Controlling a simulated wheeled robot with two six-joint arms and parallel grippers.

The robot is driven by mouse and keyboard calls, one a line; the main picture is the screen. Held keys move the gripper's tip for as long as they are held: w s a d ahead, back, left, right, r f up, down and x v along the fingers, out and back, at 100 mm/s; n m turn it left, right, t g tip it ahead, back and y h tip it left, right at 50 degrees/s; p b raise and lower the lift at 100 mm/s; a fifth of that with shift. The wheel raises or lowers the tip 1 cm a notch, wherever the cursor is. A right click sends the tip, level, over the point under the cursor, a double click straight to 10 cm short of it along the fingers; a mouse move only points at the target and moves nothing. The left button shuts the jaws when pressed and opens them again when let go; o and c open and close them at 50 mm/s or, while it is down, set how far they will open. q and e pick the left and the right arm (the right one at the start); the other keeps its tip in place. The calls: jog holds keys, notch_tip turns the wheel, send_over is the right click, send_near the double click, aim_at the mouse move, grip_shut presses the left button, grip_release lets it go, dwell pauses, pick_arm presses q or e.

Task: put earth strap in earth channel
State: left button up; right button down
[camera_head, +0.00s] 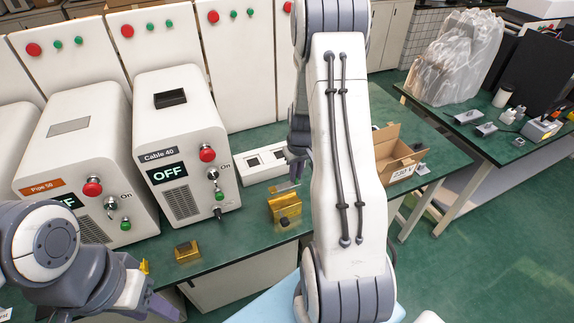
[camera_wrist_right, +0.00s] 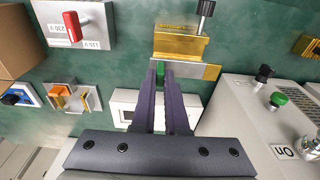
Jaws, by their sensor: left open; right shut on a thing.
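My right gripper (camera_head: 297,172) hangs over the bench beside the brass block (camera_head: 285,207), partly hidden by my own arm.
A smaller brass block (camera_head: 187,250) sits near the bench front. The Cable 40 machine (camera_head: 180,150) reads OFF. A white socket box (camera_head: 262,163) and an open carton (camera_head: 398,152) stand behind. In the wrist view, a red-switched box (camera_wrist_right: 75,25) is at upper left.

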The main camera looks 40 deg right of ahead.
aim_at(296, 183)
jog(key=shift+w, duration=0.15)
jog(key=shift+f+b, duration=2.35)
jog(key=shift+f, duration=0.55)
jog(key=shift+f+b, duration=0.85)
jog(key=shift+f, duration=0.2)
jog(key=c, duration=0.9)
grip_release()
jog(key=shift+o, duration=0.2)
jog(key=r, duration=0.3)
jog(key=s+r, duration=0.1)
jog(key=r, duration=0.6)
jog(key=shift+s+a+r, duration=0.15)
jog(key=shift+r, duration=0.1)
